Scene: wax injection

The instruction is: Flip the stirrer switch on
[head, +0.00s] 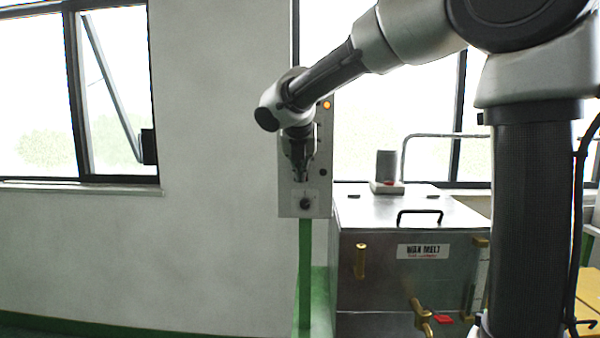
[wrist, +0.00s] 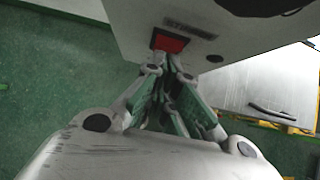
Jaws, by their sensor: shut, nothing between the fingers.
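A pale control box (head: 290,207) stands on a green post. My gripper (head: 300,178) points downward in front of its lower half, with the fingers together and empty. In the wrist view, a red switch (wrist: 169,41) sits on the box face beside a small label (wrist: 190,28) that seems to read "STIRRER". My fingertips (wrist: 166,68) are close to the red switch in that view; I cannot tell whether they touch it. The switch's on or off position is not clear. In the head view my gripper and wrist cover much of the box face.
An orange lamp (head: 326,104) and a dark round knob (head: 305,204) show on the box. To the right stands a metal tank (head: 380,255) labelled "WAX MELT", with a lid handle (head: 419,214) and brass fittings. Bare wall (head: 220,200) lies to the left.

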